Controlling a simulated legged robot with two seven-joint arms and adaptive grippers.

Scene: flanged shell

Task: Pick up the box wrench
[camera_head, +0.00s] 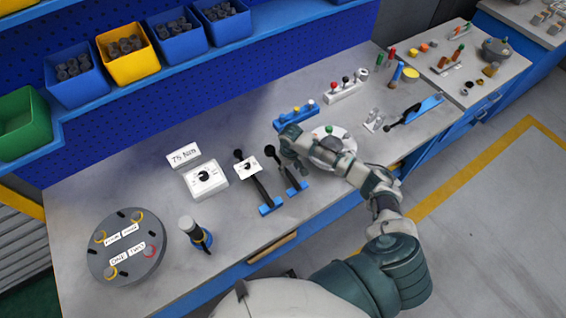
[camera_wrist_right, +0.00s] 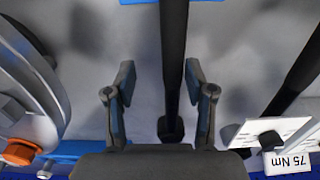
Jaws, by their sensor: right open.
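A black long-handled wrench (camera_head: 282,169), which I take to be the box wrench, lies on the grey bench with its lower end at a blue holder. In the right wrist view its dark shaft (camera_wrist_right: 174,50) runs between my fingers, nearer the right one. My right gripper (camera_wrist_right: 158,82) is open around the shaft, with gaps visible on both sides. In the head view my right gripper (camera_head: 290,143) is over the bench by the wrench's upper end; its fingertips are hard to make out there. My left gripper is not in view.
Left of the wrench is a similar black tool (camera_head: 262,190) with a white dial plate; a 75 Nm label (camera_wrist_right: 287,162) shows beside it in the wrist view. A round flanged part (camera_head: 334,152) is close on the right. A grey disc (camera_head: 95,262) stands at the left.

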